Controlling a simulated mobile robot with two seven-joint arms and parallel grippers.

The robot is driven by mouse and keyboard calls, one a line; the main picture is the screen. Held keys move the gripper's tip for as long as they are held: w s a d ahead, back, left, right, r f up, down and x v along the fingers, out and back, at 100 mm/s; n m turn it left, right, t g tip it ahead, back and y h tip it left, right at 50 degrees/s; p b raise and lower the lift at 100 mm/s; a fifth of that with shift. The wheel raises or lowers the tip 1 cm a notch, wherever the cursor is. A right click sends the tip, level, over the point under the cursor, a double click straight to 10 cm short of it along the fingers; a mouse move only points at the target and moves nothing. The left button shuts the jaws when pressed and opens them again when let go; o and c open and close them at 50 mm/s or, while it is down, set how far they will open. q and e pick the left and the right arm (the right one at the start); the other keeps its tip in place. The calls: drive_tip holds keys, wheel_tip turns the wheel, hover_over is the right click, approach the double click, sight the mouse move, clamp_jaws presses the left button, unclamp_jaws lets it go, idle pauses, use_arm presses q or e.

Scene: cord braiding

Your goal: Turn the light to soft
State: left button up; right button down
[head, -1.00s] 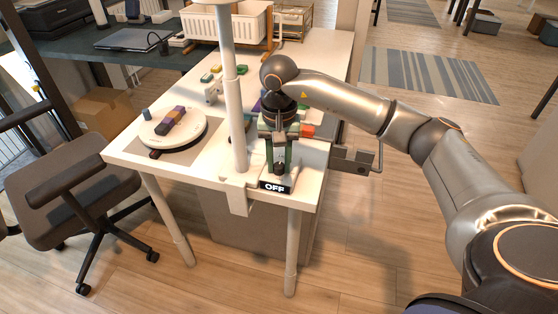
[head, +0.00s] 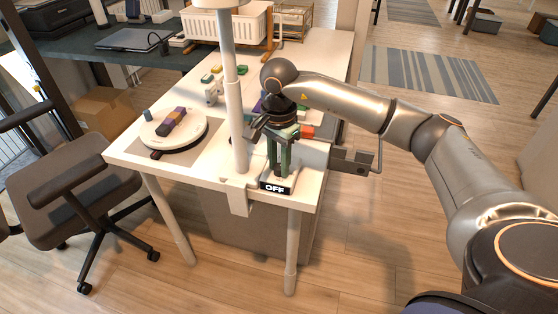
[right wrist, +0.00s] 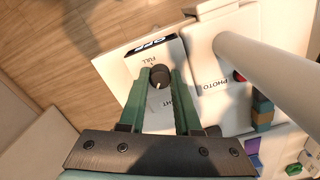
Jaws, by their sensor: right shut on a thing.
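A small light control box with an "OFF" display (head: 275,188) sits at the front edge of the white table. In the right wrist view its black round knob (right wrist: 160,78) has a pale pointer line, with "FULL" printed beside it and a partly hidden label ending in "HT". My right gripper (head: 278,180) points down over the box. In the right wrist view its green fingers (right wrist: 158,74) are shut on the knob, one on each side. The "OFF" display (right wrist: 148,47) shows there too. My left gripper is not in view.
A white post (head: 233,110) stands close left of my right gripper. A panel marked "PHOTO" (right wrist: 215,86) is beside the knob. A round white turntable (head: 190,136) holds coloured blocks. More blocks (head: 243,70) lie farther back on the table (head: 320,60).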

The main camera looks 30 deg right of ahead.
sight(279, 167)
drive_tip(key=m, duration=0.4)
drive_tip(key=shift+m+p, duration=0.3)
drive_tip(key=shift+p, duration=0.05)
drive_tip(key=shift+m, duration=1.8)
drive_tip(key=c, duration=0.6)
unclamp_jaws()
wheel_tip(279, 167, up, 13)
drive_tip(key=p, duration=0.1)
drive_tip(key=shift+f, duration=0.2)
drive_tip(key=shift+s+f, duration=0.1)
